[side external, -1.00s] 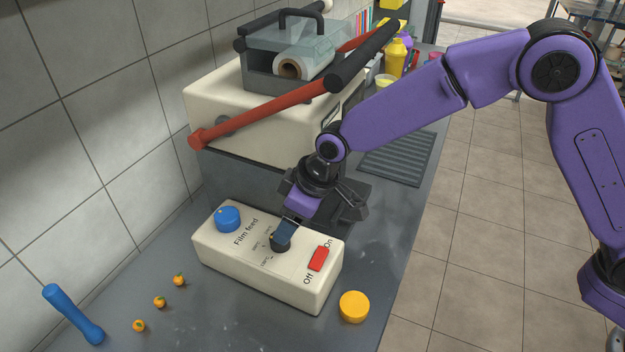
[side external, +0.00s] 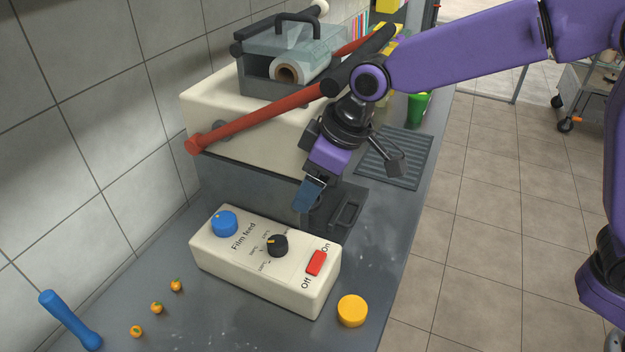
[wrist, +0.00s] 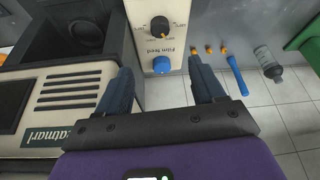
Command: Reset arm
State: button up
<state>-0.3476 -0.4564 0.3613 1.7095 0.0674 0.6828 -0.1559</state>
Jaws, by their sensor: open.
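My gripper (side external: 310,192) is open and empty, raised above the far side of the control box (side external: 225,262). In the wrist view, the two blue fingers of my gripper (wrist: 160,90) stand wide apart with nothing between them. The cream control box carries a black temperature knob (side external: 278,245), a blue film feed knob (side external: 224,223) and a red on/off switch (side external: 316,263). The black knob (wrist: 160,26) and blue knob (wrist: 162,65) also show in the wrist view, clear of the fingers.
The cream machine (side external: 215,105) with its red lever (side external: 260,117) stands close behind my gripper. A yellow cap (side external: 352,310), several small orange pieces (side external: 157,307) and a blue-handled tool (side external: 70,320) lie on the counter.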

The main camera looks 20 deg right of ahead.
dwell(0.3)
jog(key=s+d+f+n+g+h, duration=0.1)
jog(key=s+d, duration=1.2)
jog(key=d, duration=0.3)
jog(key=s+d+f+n+g+h, duration=0.1)
jog(key=s+d+h, duration=0.1)
jog(key=s+d, duration=1.2)
jog(key=shift+d+f+g, duration=0.15)
jog(key=shift+d+g, duration=0.15)
jog(key=shift+d, duration=0.9)
